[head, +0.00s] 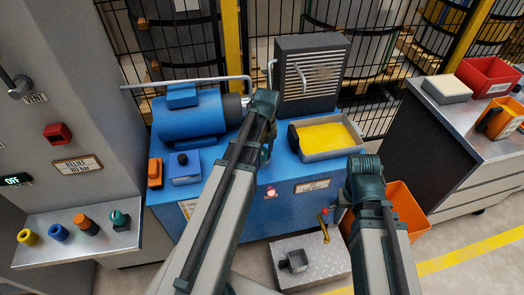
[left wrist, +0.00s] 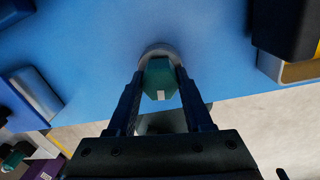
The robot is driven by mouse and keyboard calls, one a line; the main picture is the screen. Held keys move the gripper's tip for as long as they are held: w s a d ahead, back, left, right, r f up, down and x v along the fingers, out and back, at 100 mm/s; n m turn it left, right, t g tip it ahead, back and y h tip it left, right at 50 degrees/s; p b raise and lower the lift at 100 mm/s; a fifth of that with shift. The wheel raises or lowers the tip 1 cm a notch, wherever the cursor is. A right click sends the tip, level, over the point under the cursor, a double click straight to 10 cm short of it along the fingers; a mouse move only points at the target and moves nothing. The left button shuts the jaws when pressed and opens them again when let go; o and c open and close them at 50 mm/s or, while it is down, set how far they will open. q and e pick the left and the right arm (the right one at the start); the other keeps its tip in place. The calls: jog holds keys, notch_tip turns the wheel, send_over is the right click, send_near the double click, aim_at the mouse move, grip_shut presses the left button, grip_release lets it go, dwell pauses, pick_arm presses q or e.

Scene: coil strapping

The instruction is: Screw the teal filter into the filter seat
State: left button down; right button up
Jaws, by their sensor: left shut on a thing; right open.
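The teal filter (left wrist: 158,76) is between the fingers of my left gripper (left wrist: 160,86), which is shut on it. In the left wrist view its far end meets the round grey filter seat (left wrist: 157,48) on the blue surface. How deep it sits in the seat I cannot tell. In the head view the left arm reaches over the blue bench and hides the filter and seat. My right gripper (head: 366,182) is open, in front of the bench's right end, near the orange bin. Its fingertips are mostly hidden.
The blue bench (head: 262,210) carries a blue motor (head: 190,115), a grey vented box (head: 312,70) and a yellow-filled tray (head: 325,137). A side shelf (head: 45,247) holds yellow, blue, orange and teal caps. An orange bin (head: 408,208) stands right; a red-knobbed lever (head: 324,225) rises in front.

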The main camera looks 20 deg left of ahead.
pick_arm(q)
jog(key=shift+m, duration=1)
jog(key=shift+c, duration=1.1)
grip_release()
notch_tip(320, 180, up, 4)
jog(key=p, duration=0.3)
jog(key=shift+f+p, duration=0.15)
jog(key=shift+p, duration=0.2)
jog(key=shift+f, duration=0.1)
